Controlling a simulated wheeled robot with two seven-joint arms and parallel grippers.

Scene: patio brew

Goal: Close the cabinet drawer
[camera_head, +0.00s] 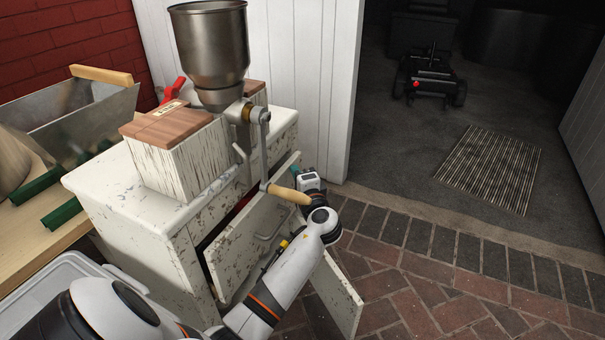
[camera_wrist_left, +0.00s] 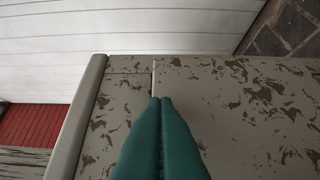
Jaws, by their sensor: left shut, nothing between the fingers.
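The cabinet (camera_head: 110,200) is white with chipped paint. Its drawer (camera_head: 228,262) is pulled partly out, and a dark gap shows behind the top of its front. My left arm reaches across in front of the drawer. My left gripper (camera_head: 295,170) is at the far right end of the drawer front, its teal fingertips mostly hidden behind the white wrist. In the left wrist view, the teal fingers (camera_wrist_left: 160,101) are shut and empty, pointing at a chipped painted surface with a narrow seam. I cannot tell whether they touch it. My right gripper is not in view.
A grinder with a metal hopper (camera_head: 210,50) stands on the cabinet; its crank's wooden handle (camera_head: 288,194) hangs close to my left wrist. A chipped panel (camera_head: 338,293) stands out below the drawer. A wooden table (camera_head: 40,235) is at left. Brick floor (camera_head: 440,290) at right is clear.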

